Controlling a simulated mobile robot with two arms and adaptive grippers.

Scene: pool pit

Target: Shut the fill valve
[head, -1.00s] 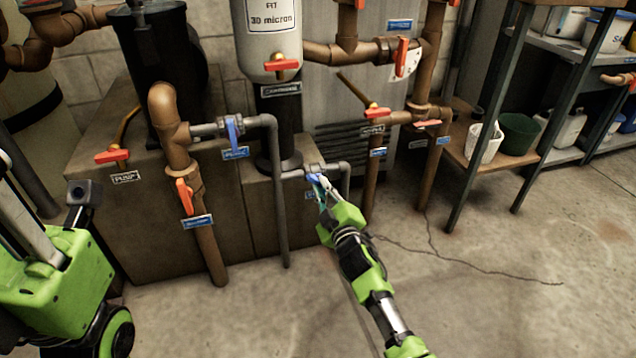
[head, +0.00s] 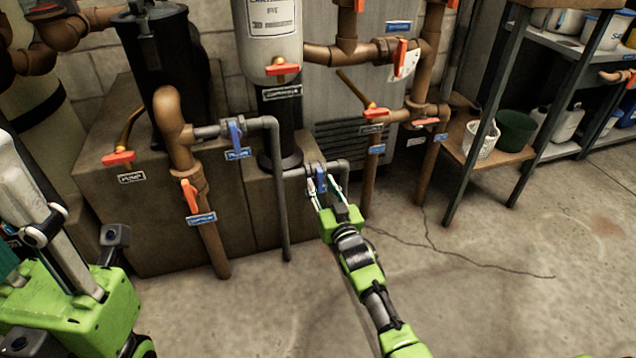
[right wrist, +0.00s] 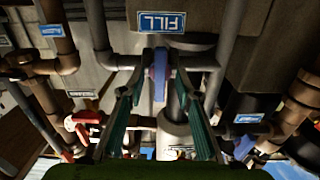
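The fill valve's blue handle (head: 322,180) is on a short grey horizontal pipe low in the middle of the head view. The right wrist view shows the handle (right wrist: 159,74) crosswise to its pipe, below an upside-down FILL label (right wrist: 163,22). My right gripper (head: 323,190) is open at the valve. In the right wrist view its fingers (right wrist: 160,88) stand on either side of the handle, with a gap visible on both sides. My left gripper is not in view.
Another blue-handled valve (head: 235,138) is up and left on the grey pipe. Orange-handled valves stand around, one (head: 190,196) on the brown pipe at left. A shelf (head: 492,130) with buckets stands at right. The concrete floor (head: 480,290) in front is clear.

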